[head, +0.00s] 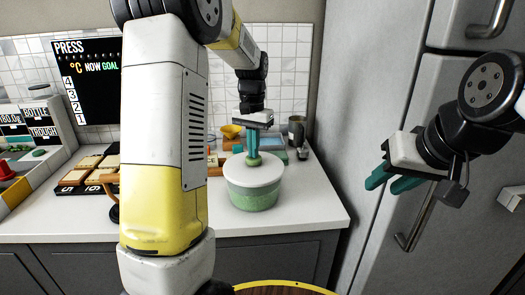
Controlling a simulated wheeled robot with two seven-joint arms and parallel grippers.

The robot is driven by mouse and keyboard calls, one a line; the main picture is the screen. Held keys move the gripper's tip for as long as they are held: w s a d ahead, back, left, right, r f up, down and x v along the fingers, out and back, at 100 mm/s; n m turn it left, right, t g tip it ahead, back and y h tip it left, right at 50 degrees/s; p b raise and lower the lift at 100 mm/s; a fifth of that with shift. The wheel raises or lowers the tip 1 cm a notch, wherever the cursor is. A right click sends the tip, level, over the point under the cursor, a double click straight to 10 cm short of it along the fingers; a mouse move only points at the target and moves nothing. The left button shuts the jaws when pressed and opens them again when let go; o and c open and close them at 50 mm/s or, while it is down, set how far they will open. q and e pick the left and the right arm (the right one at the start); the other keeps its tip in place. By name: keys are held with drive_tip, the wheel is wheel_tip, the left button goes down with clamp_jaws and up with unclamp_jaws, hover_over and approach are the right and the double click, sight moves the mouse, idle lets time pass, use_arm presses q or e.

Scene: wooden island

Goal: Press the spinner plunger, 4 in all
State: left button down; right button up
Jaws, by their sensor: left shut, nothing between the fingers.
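The salad spinner (252,190), a green bowl with a white lid, stands on the white counter. Its green plunger knob (253,160) is at the middle of the lid. My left gripper (253,153) points straight down over the knob, shut and empty, with its teal fingertips at the knob's top. I cannot tell whether they press on it or how far down the plunger is. My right gripper (390,182) is in front of the fridge, away from the counter, with its teal fingers apart and nothing between them.
A black board (90,80) reads PRESS, with numbers down its side. Numbered wooden blocks (90,175) lie at the left. A yellow bowl (231,131) and a dark grey cup (297,130) stand behind the spinner. Counter to the spinner's right is clear; the fridge (385,120) stands beyond.

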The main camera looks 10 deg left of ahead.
use_arm(q)
drive_tip(key=shift+r, duration=2.1)
drive_tip(key=shift+r, duration=3)
